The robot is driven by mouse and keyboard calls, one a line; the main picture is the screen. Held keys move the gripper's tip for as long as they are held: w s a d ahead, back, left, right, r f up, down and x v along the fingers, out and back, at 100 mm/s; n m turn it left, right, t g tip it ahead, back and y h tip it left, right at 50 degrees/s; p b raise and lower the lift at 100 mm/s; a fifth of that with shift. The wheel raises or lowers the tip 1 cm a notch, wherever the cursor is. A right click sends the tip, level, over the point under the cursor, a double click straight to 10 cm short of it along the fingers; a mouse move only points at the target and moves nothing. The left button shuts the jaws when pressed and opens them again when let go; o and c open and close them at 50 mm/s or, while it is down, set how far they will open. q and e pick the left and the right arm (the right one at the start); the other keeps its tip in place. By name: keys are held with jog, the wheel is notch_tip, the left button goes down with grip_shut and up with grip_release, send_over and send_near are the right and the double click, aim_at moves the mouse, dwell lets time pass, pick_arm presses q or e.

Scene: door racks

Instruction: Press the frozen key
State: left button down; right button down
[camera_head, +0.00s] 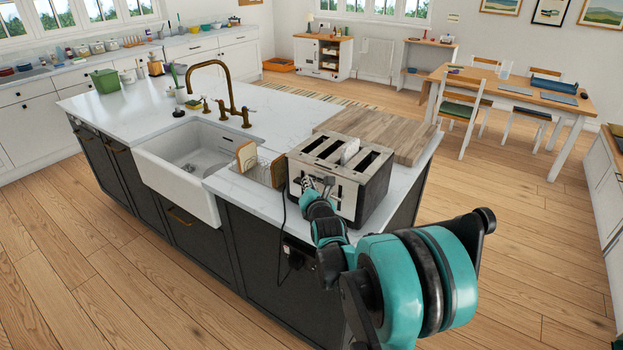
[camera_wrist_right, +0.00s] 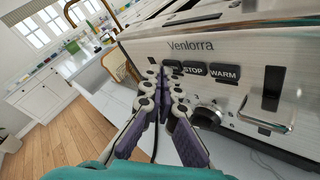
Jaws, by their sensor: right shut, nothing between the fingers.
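The STOP key (camera_wrist_right: 194,69) and the WARM key (camera_wrist_right: 224,73) are readable. Another key left of STOP is mostly hidden behind my fingers, and its label cannot be read. My right gripper (camera_head: 314,188) is shut and empty, its tips (camera_wrist_right: 162,74) at that left end of the row. I cannot tell whether they touch. My left gripper is out of view.
A dark knob (camera_wrist_right: 208,115) and a lever slot (camera_wrist_right: 273,88) are on the toaster's front. A rack with bread (camera_head: 247,157) stands left of the toaster, beside the white sink (camera_head: 180,170). A wooden board (camera_head: 400,136) lies behind. A cord hangs down the island front.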

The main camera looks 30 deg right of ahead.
jog(key=shift+d, duration=0.2)
jog(key=shift+a, duration=0.1)
dwell(0.4)
jog(key=shift+s+a, duration=0.25)
jog(key=shift+a, duration=0.35)
jog(key=shift+a, duration=0.1)
jog(key=shift+s+a, duration=0.3)
jog(key=shift+a, duration=0.45)
jog(key=shift+s+a, duration=0.35)
jog(key=shift+a, duration=0.4)
jog(key=shift+s+a, duration=0.3)
jog(key=shift+a, duration=0.45)
